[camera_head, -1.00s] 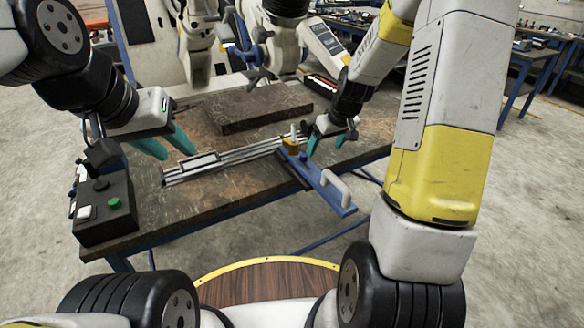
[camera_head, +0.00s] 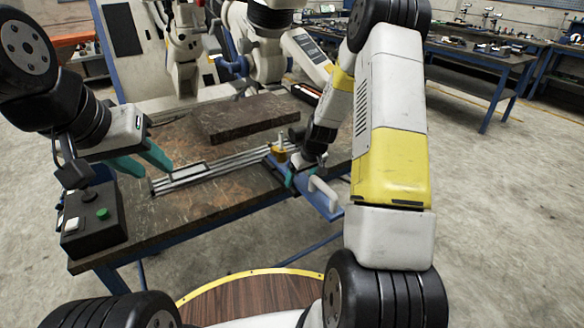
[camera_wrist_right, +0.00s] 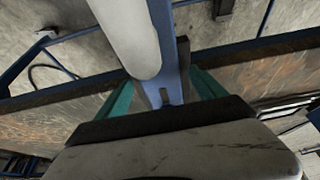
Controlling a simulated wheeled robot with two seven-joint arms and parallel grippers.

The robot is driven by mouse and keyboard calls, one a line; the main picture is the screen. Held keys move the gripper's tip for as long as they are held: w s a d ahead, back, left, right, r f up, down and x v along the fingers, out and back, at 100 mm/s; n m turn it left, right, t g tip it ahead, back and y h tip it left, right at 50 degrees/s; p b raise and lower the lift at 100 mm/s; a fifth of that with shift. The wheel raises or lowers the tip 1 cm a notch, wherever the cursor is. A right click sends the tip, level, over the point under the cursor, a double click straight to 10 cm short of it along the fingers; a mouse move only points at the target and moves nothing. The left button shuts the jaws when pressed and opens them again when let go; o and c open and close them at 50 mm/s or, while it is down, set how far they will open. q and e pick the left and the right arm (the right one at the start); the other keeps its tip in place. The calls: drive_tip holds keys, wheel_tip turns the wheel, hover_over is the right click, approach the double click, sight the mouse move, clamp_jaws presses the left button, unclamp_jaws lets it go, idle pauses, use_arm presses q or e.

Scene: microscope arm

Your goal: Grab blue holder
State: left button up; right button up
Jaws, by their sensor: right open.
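My right gripper (camera_head: 291,176) is down at the holder, partly hidden by my arm. In the right wrist view, the blue bar (camera_wrist_right: 184,65) lies between its two spread teal fingers (camera_wrist_right: 160,95), with the pale handle above. Finger contact cannot be told. My left gripper (camera_head: 152,166) is open and empty above the table's left part.
A metal rail (camera_head: 225,166) runs across the table (camera_head: 215,205) to a yellow piece (camera_head: 280,150) beside the holder. A dark slab (camera_head: 245,120) lies behind. A black button box (camera_head: 92,218) stands at the left corner.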

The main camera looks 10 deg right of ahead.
clamp_jaws()
drive_tip(key=shift+r, duration=0.1)
drive_tip(key=shift+w+r, duration=0.1)
idle(0.3)
